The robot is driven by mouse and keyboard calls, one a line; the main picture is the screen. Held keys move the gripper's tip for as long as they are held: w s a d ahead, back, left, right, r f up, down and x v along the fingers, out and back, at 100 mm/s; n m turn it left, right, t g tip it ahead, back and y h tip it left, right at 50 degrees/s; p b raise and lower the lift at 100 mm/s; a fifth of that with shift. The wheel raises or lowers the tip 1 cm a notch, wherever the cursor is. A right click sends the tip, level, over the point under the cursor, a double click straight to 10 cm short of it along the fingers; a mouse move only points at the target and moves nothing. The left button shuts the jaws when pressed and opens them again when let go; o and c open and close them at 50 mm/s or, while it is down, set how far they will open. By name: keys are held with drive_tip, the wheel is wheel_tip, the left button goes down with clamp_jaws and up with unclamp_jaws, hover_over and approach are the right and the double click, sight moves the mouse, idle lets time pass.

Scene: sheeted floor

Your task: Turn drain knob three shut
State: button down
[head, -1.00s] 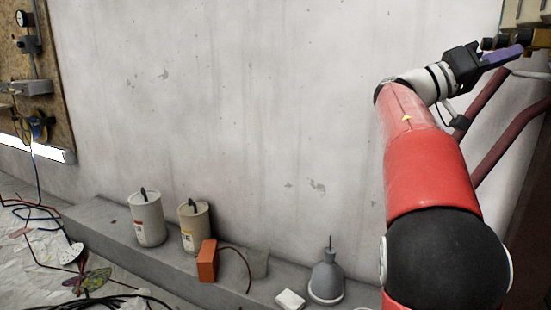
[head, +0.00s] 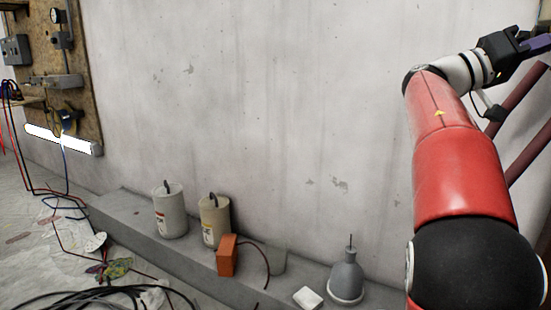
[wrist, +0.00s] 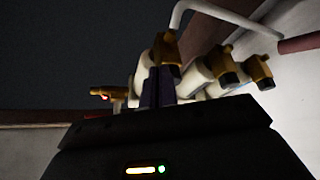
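Several brass drain knobs on pale pipe fittings show in the wrist view: one straight ahead of my fingers (wrist: 166,48), two to the right (wrist: 224,66) (wrist: 260,71), and one at the left (wrist: 108,94). I cannot tell which is number three. My gripper (wrist: 160,76) has its dark purple fingers close together, with only a thin line between them. Their tips overlap the middle knob in the picture; contact is unclear. In the head view my gripper (head: 538,45) is at the upper right edge, and the knobs are out of the picture.
Dark red pipes (head: 525,100) run slanting below my gripper. A pale bent pipe (wrist: 215,12) arches over the knobs. Along the wall a grey ledge (head: 130,215) holds two canisters (head: 170,210) (head: 214,220), an orange box (head: 227,255) and a grey flask (head: 347,277). Cables lie on the sheeted floor.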

drive_tip(key=shift+s+a+b, duration=0.1)
drive_tip(key=shift+b, duration=0.25)
drive_tip(key=shift+s+f+b, duration=0.15)
drive_tip(key=shift+f+b, duration=0.05)
drive_tip(key=shift+b, duration=0.2)
drive_tip(key=shift+a, duration=0.15)
drive_tip(key=w+a, duration=0.2)
drive_tip(key=a, duration=0.1)
drive_tip(key=w+a, duration=0.1)
drive_tip(key=a, duration=0.1)
drive_tip(key=shift+w, duration=0.1)
drive_tip(key=shift+p, duration=0.3)
drive_tip(key=s+d+n+t+y+p, duration=0.1)
drive_tip(key=d+n+t, duration=0.3)
drive_tip(key=n, duration=0.4)
drive_tip(key=shift+s+d+p, duration=0.65)
drive_tip(key=shift+s+d, duration=0.05)
drive_tip(key=shift+s, duration=0.2)
